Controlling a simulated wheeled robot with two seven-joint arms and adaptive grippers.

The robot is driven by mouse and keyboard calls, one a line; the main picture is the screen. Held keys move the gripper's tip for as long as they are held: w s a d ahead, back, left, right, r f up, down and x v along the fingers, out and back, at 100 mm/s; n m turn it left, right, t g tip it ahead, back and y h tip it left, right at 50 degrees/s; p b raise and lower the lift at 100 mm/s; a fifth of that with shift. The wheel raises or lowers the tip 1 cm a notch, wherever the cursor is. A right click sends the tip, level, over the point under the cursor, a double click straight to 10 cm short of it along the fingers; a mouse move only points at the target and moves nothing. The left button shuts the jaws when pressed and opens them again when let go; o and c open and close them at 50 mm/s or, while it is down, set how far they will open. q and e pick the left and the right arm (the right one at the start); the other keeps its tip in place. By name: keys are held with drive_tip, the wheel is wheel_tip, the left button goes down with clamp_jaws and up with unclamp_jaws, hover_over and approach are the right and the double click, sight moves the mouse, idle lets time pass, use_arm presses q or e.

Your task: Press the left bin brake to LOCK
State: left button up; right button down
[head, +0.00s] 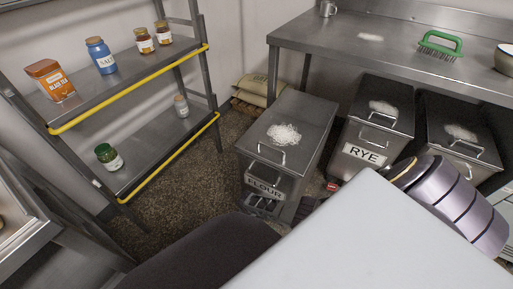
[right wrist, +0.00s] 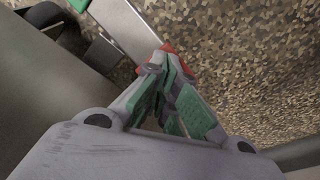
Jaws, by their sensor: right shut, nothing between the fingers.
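The left bin, labelled FLOUR (head: 265,186), stands under the left end of the steel table, lid closed with a handle and white powder on top. A small red brake part (head: 332,186) shows low beside it, near the floor; any lettering is too small to read. In the right wrist view my right gripper (right wrist: 162,62) is shut and empty, its green-padded fingers together. Its tips are at a red piece (right wrist: 170,47) on the end of a pale metal bar (right wrist: 125,25); I cannot tell whether they touch. My left gripper is not in view.
The RYE bin (head: 378,125) and a third bin (head: 462,137) stand to the right under the steel table (head: 375,40). A shelf rack (head: 125,75) with jars is at the left. Speckled floor (head: 185,185) is clear between rack and bins. Sacks (head: 258,88) lie behind.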

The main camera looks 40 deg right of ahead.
drive_tip(key=shift+f+b, duration=0.75)
drive_tip(key=shift+f, duration=0.15)
idle(0.9)
drive_tip(key=shift+r, duration=0.15)
drive_tip(key=shift+r+p, duration=3.45)
drive_tip(key=shift+p, duration=0.1)
